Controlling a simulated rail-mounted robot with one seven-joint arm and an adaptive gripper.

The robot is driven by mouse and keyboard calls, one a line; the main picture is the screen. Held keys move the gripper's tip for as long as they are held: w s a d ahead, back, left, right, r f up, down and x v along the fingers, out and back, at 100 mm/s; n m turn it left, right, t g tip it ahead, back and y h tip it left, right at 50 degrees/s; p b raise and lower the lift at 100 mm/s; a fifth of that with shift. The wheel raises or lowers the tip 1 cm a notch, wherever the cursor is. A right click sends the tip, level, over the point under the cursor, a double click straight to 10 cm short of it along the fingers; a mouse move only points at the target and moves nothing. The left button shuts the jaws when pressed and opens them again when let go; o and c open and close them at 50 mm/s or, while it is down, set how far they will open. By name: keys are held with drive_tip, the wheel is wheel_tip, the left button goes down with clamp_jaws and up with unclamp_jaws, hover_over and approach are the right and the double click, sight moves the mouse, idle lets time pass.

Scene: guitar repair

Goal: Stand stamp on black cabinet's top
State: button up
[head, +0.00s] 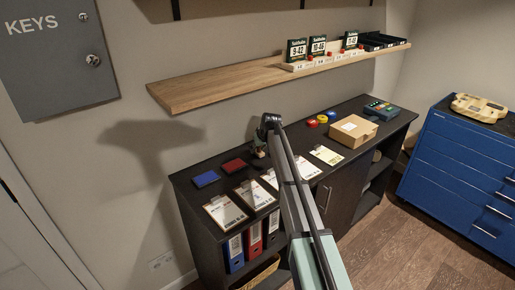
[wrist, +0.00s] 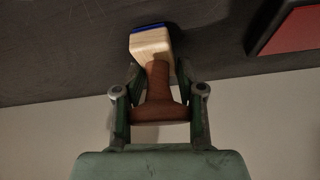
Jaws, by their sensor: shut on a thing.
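My gripper (wrist: 158,88) is shut on the stamp (wrist: 152,45), seen in the wrist view. The stamp has a brown handle between the fingers, a pale wooden block and a blue edge at its far end. That end points towards the dark top of the black cabinet (wrist: 60,55); I cannot tell whether it touches. In the head view my gripper (head: 260,150) is over the back part of the black cabinet's top (head: 356,168). My arm and gripper hide most or all of the stamp there.
A red pad (head: 234,166) and a blue pad (head: 206,179) lie left of my gripper. Clipboards (head: 225,210) lie along the front. A cardboard box (head: 353,131) and round tins (head: 322,119) are to the right. A wooden shelf (head: 220,86) hangs above.

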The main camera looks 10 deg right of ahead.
drive_tip(key=shift+f, duration=0.15)
drive_tip(key=o, duration=0.9)
drive_tip(key=shift+r, duration=0.3)
drive_tip(key=b+v, duration=0.2)
drive_tip(key=v, duration=1)
drive_tip(key=shift+f, duration=0.1)
